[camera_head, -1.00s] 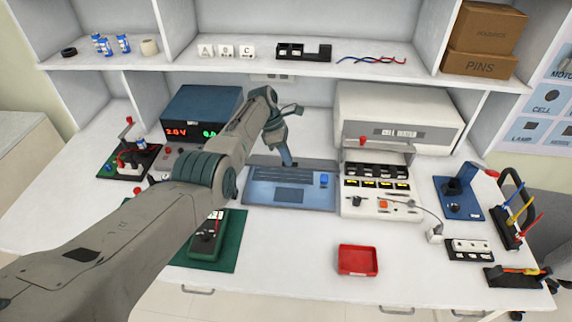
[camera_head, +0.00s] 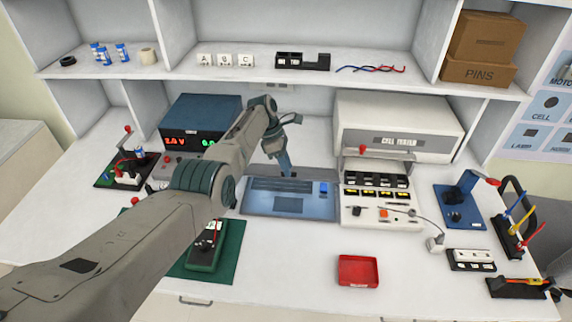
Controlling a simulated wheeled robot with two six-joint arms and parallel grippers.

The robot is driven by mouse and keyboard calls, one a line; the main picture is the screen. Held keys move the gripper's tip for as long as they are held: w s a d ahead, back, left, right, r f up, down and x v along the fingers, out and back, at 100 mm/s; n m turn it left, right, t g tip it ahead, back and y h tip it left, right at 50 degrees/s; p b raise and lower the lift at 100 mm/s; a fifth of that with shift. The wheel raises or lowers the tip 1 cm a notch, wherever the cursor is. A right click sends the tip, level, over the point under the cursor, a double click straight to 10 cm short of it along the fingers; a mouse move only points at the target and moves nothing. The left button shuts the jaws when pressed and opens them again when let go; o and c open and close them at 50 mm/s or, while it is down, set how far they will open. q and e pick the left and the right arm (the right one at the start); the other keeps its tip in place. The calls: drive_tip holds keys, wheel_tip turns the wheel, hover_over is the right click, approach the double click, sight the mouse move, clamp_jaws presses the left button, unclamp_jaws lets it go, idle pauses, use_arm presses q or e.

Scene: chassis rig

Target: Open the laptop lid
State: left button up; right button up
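The laptop (camera_head: 289,204) lies on the white bench in the middle of the head view. Its blue base, keyboard and touchpad are exposed, so its lid is up off the keys. A dark grey strip (camera_head: 322,173) behind the keyboard looks like the lid, seen at a steep angle and partly hidden by my gripper. My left gripper (camera_head: 286,170) points down at the back edge of the keyboard, by that strip. I cannot tell whether it touches the lid or whether its fingers are apart. My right gripper is not in view.
A cell tester (camera_head: 396,132) stands behind a white rack (camera_head: 383,208) right of the laptop. A power supply (camera_head: 196,122) is behind left. A meter (camera_head: 204,247) on a green mat lies front left, partly behind my arm. A red tray (camera_head: 357,271) lies in front. A shelf overhangs.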

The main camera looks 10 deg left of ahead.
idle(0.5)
use_arm(q)
drive_tip(key=b+v, duration=0.2)
drive_tip(key=v, duration=0.8)
drive_tip(key=shift+a+r, duration=0.15)
drive_tip(key=shift+r, duration=0.15)
drive_tip(key=shift+w, duration=0.1)
